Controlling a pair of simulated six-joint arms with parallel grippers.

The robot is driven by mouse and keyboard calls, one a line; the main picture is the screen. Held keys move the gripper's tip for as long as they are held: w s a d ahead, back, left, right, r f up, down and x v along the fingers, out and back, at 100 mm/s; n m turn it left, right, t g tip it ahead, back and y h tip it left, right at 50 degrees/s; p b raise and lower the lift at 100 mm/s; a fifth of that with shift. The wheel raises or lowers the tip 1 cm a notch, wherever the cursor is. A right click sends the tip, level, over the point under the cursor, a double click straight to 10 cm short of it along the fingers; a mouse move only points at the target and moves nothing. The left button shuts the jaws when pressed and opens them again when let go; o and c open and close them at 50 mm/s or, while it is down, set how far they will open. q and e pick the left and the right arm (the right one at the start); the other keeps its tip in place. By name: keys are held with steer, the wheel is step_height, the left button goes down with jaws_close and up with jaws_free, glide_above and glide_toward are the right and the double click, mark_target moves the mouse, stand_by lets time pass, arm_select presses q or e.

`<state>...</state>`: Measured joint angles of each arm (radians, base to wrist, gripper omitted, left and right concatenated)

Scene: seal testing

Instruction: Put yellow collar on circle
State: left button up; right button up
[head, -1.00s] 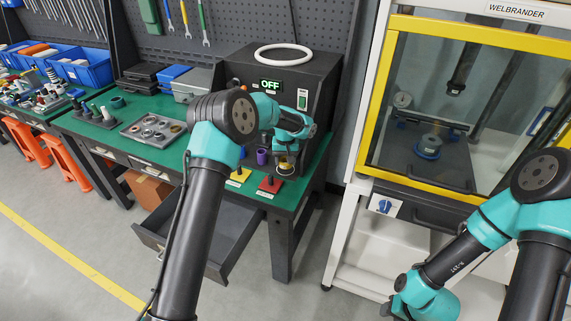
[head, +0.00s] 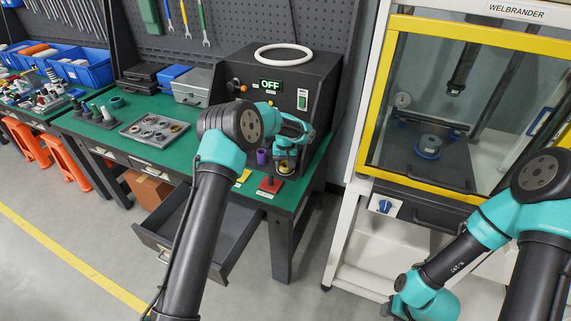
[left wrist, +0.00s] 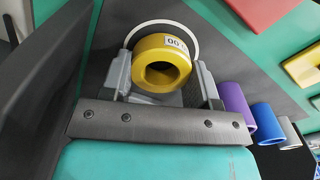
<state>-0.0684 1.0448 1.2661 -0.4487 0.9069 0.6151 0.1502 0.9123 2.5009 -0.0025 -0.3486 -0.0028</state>
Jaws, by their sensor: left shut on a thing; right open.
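The yellow collar (left wrist: 161,64), a short thick ring with a white label, is between the fingers of my left gripper (left wrist: 163,85). In the left wrist view a white circle (left wrist: 192,38) shows on a dark surface, partly hidden behind the collar. The collar overlaps the circle in this view; whether it touches the surface is unclear. In the head view my left gripper (head: 287,153) is low at the front of the black box, with the collar (head: 285,167) just visible. My right arm's wrist is at the bottom right of the head view; its gripper is outside the picture.
The black box (head: 318,85) reads OFF and has a white ring (head: 283,54) on top. A purple cup (head: 262,156), a red plate (head: 270,185) and a yellow plate (head: 242,177) are close to my left gripper. A parts tray (head: 155,130) is farther left.

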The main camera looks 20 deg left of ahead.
arm_select(q)
steer(key=o, duration=1.1)
steer(key=shift+f, duration=0.15)
step_height(320, 180, up, 12)
steer(key=shift+r, duration=0.2)
stand_by(0.4)
